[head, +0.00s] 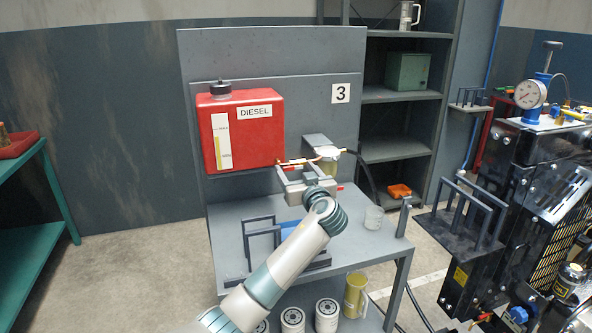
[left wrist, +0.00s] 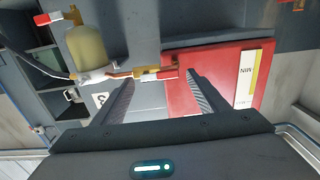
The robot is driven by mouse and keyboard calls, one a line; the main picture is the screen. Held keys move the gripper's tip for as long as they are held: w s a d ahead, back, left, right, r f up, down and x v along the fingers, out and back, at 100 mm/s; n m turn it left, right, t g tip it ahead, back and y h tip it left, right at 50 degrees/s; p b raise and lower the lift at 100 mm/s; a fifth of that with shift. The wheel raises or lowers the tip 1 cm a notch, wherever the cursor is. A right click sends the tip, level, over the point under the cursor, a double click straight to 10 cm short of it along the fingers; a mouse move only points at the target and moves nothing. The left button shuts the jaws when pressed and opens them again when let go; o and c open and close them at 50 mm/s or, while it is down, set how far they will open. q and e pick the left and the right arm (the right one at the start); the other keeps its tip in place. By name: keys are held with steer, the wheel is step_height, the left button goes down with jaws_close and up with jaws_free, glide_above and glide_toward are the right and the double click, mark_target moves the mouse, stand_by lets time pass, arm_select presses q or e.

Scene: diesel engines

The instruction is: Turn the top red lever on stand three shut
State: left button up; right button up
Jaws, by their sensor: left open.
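Stand three (head: 310,65) is a grey panel marked with a 3 (head: 340,93). On it hang a red diesel tank (head: 260,137) and a copper fuel pipe (head: 300,161) running to a white-topped filter (head: 328,151). My left gripper (head: 304,172) is open just in front of the pipe. The left wrist view looks inverted. There the top red lever (left wrist: 152,76), partly white, lies along the pipe between my open fingertips (left wrist: 160,77); contact cannot be told. A lower red-and-white lever (left wrist: 52,18) sits by the filter's yellowish bowl (left wrist: 88,48). My right gripper is not in view.
White filters (head: 293,318) and a yellow jug (head: 355,295) stand below. A black engine (head: 530,190) stands at right, a green bench (head: 40,245) at left.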

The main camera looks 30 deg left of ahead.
arm_select(q)
steer(key=shift+c, duration=0.7)
steer(key=c, duration=0.9)
